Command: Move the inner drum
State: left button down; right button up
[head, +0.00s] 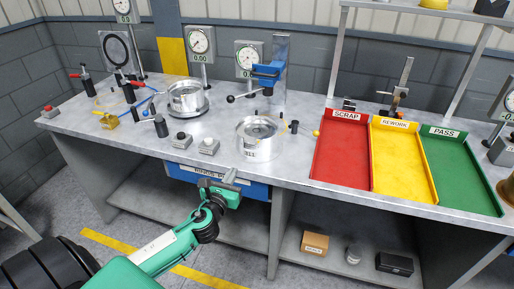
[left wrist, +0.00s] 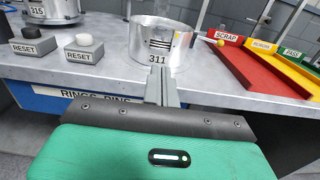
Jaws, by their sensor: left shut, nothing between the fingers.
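A silver drum marked 311 (left wrist: 152,46) stands upright on the bench, and it also shows in the head view (head: 258,143). A second silver drum (head: 187,98) sits on a dark round base farther left and back; its label reads 315 in the left wrist view (left wrist: 50,8). My left gripper (head: 231,175) is shut and empty, in front of the bench edge and short of drum 311. In the left wrist view its fingers (left wrist: 161,78) point toward the drum's lower front, apparently apart from it. My right gripper does not show.
Two reset buttons (head: 208,146) stand left of drum 311. Scrap (head: 340,172), rework (head: 402,178) and pass (head: 458,182) trays lie to the right. A blue press (head: 268,72) and dial gauges (head: 201,42) stand behind. A blue drawer front (head: 185,173) lies below the bench edge.

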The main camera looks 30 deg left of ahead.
aim_at(261, 121)
pick_arm(q)
jog(key=p+x, duration=0.2)
jog(key=x, duration=1)
jog(key=shift+w+r, duration=0.1)
jog(key=shift+w, duration=0.05)
jog(key=shift+x, duration=0.75)
jog(key=shift+w+a, duration=0.1)
jog(key=shift+w, duration=0.35)
jog(key=b+x, duration=0.4)
jog(key=x, duration=1)
jog(key=shift+w, duration=0.1)
